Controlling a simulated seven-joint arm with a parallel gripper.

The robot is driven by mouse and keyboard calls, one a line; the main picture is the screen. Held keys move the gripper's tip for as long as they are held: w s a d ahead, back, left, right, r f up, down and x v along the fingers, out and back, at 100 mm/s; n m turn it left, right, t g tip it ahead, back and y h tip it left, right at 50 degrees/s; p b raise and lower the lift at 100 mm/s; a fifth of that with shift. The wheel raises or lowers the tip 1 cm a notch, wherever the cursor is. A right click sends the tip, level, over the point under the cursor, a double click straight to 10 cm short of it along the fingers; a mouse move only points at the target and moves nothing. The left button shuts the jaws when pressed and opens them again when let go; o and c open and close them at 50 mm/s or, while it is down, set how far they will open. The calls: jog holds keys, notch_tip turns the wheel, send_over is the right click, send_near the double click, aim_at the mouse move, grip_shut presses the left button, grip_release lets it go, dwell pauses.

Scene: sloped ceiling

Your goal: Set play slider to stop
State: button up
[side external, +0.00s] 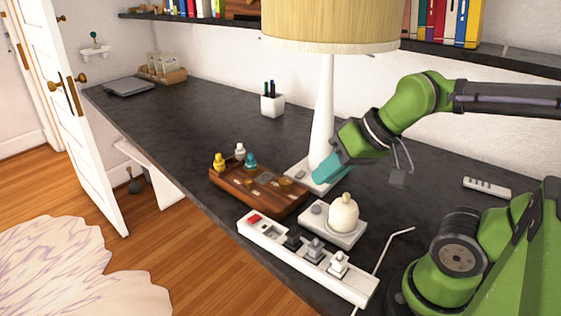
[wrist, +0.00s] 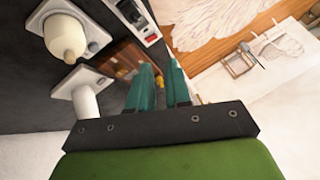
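A brown wooden panel (side external: 247,207) lies on the dark desk, with several small fittings on its face and yellow, white and teal knobs at its far left end. The play slider is too small to pick out, so I cannot tell its position. The panel also shows partly behind my fingers in the wrist view (wrist: 125,66). My gripper (side external: 326,173) is above the desk, to the right of the panel and in front of the lamp's base. In the wrist view, the two teal fingers of my gripper (wrist: 160,68) stand apart with nothing between them.
A tall lamp (side external: 323,115) stands close behind my gripper. A white box with a rounded cream knob (side external: 343,213) and a white power strip (side external: 303,262) with plugs are nearer the front. A pen cup (side external: 272,105) stands at the back. The desk's left part is mostly clear.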

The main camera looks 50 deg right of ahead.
jog(key=o, duration=0.4)
jog(key=w, duration=0.1)
jog(key=g, duration=0.1)
jog(key=w+f, duration=0.1)
jog(key=shift+w+d, duration=0.3)
jog(key=shift+o, duration=0.2)
jog(key=m+g+h, duration=0.2)
jog(key=m+g, duration=0.4)
send_over(249, 180)
jog(key=shift+f, duration=0.75)
notch_tip(249, 180, down, 16)
jog(key=shift+f, duration=0.1)
grip_shut()
